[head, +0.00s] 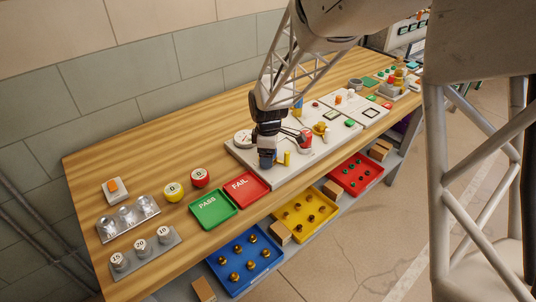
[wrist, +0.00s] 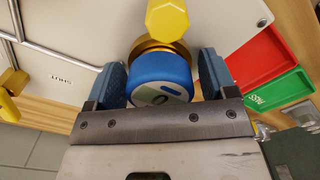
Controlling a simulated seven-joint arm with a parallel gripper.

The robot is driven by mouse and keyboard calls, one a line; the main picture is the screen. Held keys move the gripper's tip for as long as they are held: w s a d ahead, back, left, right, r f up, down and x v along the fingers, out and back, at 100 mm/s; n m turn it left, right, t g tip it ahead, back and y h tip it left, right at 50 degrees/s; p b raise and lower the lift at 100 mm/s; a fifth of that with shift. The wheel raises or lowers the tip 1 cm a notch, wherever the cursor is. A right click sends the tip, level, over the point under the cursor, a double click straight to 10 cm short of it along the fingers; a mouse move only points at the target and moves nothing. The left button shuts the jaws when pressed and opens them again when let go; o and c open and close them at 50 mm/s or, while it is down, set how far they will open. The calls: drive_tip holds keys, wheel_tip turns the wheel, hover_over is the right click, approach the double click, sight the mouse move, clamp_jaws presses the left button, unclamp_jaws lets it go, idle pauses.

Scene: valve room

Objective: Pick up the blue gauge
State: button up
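The blue gauge (wrist: 160,78) has a round blue body with a pale dial face and sits on a brass-coloured fitting. In the wrist view it lies between the two blue-grey fingers of my gripper (wrist: 163,80). The fingers stand on either side of it, with a narrow gap visible on the right; contact on the left is unclear. In the head view my gripper (head: 267,158) points down at the near edge of the white panel (head: 310,160) and largely hides the gauge.
A yellow knob (wrist: 167,18) stands right beside the gauge. The red FAIL tray (head: 246,189) and green PASS tray (head: 213,209) lie to the left on the wooden bench. Yellow (head: 283,221) and blue (head: 217,265) trays with brass fittings sit below the bench edge.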

drive_tip(key=c, duration=0.9)
drive_tip(key=shift+r, duration=0.1)
drive_tip(key=shift+c, duration=0.2)
drive_tip(key=shift+r, duration=1.45)
drive_tip(key=shift+s+d+r, duration=0.1)
drive_tip(key=shift+s+r, duration=0.1)
drive_tip(key=shift+r, duration=0.1)
drive_tip(key=s+d, duration=0.2)
drive_tip(key=s, duration=0.5)
drive_tip(key=s+d+r, duration=0.1)
drive_tip(key=s+d, duration=0.2)
drive_tip(key=s, duration=0.4)
drive_tip(key=shift+s+d+r, duration=0.15)
drive_tip(key=shift+s+d, duration=0.1)
